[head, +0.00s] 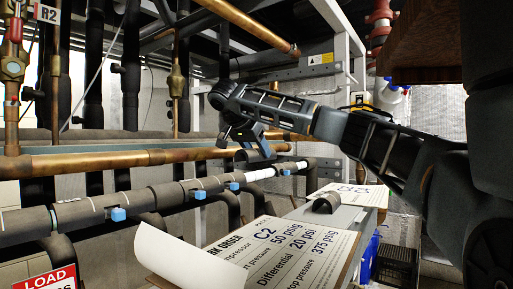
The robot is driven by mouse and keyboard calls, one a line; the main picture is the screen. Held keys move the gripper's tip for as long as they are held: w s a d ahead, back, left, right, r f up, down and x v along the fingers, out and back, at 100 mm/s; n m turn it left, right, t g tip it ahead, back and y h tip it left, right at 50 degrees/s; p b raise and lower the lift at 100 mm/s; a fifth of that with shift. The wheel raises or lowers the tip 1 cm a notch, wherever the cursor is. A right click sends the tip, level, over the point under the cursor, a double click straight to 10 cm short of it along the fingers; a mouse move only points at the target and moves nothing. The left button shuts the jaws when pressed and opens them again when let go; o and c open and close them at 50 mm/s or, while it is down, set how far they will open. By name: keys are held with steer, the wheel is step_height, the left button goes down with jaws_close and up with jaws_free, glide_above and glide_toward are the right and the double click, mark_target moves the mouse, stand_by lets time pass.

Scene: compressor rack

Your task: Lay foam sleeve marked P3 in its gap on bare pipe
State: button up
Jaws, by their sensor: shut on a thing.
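My gripper (257,146) points down over the pipe run near the middle of the head view. It is shut on a short dark grey foam sleeve (243,157); no marking is legible on it. The sleeve is close to the copper pipe in the picture and above the lower pipe; I cannot tell whether it touches either. The lower pipe (80,214) is clad in grey foam with several blue clips (118,213). A white bare stretch (260,174) shows just below the held sleeve. Another grey foam sleeve (327,203) lies on the grey shelf to the right.
The copper pipe (100,160) runs behind and above the foam-clad pipe. Upright dark pipes and brass valves (176,82) stand behind. A copper pipe end (290,47) juts in above my arm.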

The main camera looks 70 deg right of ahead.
steer(key=shift+f, duration=0.55)
steer(key=shift+f+b, duration=0.15)
steer(key=shift+b, duration=0.25)
steer(key=shift+f+b, duration=0.35)
steer(key=shift+f, duration=0.5)
steer(key=shift+r, duration=0.1)
stand_by(0.4)
steer(key=shift+f, duration=0.2)
stand_by(0.4)
steer(key=shift+f, duration=0.8)
steer(key=shift+f+p, duration=0.3)
steer(key=shift+f, duration=0.15)
stand_by(0.9)
